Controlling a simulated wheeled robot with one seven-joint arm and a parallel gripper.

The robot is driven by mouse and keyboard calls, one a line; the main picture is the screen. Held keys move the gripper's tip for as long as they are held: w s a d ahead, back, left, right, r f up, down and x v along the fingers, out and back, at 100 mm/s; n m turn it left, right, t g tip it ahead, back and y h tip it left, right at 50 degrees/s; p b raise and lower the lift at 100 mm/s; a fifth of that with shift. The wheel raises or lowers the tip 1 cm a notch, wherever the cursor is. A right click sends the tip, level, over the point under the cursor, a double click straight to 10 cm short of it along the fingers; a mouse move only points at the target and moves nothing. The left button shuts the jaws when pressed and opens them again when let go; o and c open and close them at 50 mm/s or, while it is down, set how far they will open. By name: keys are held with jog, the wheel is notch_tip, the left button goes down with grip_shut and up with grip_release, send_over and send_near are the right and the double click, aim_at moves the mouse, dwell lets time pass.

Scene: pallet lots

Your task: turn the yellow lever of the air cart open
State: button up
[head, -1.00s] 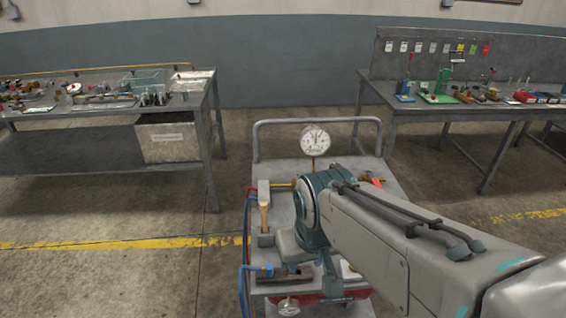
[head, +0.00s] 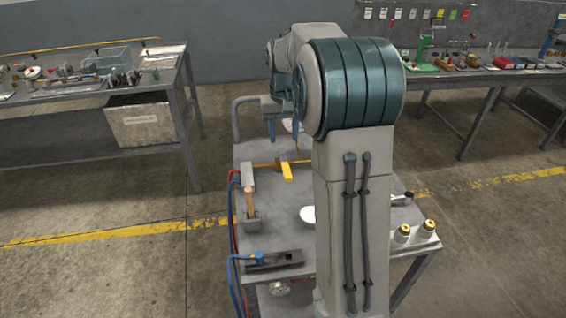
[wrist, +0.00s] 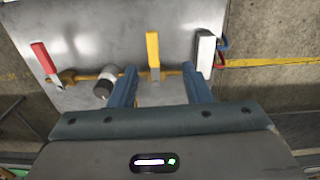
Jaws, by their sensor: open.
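The air cart (head: 285,210) stands in front of me, a grey flat-topped cart with a brass pipe across its top. The yellow lever (head: 286,171) sits on this pipe and points across it, towards me. In the wrist view the yellow lever (wrist: 153,48) stands crosswise to the pipe, between the lines of the two fingers. My gripper (head: 283,128) is open and empty, above and beyond the lever in the head view. In the wrist view my gripper (wrist: 159,72) has its blue fingertips apart, on either side of the lever's pipe end; I cannot tell the height gap.
A red lever (wrist: 44,58) and a round gauge (wrist: 104,84) are left of the yellow lever in the wrist view. A grey-white block (wrist: 206,50) is to its right. Workbenches stand at the left (head: 90,92) and right (head: 480,80). My arm hides the cart's right part.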

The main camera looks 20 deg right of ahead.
aim_at(287, 170)
jog(key=w+f, duration=0.1)
jog(key=f, duration=0.4)
jog(key=w+d+f, duration=0.1)
jog(key=f, duration=0.4)
jog(key=w+d+f, duration=0.1)
jog(key=f, duration=0.5)
jog(key=shift+w+d+p, duration=0.25)
jog(key=shift+p, duration=0.05)
jog(key=shift+c, duration=0.3)
grip_shut()
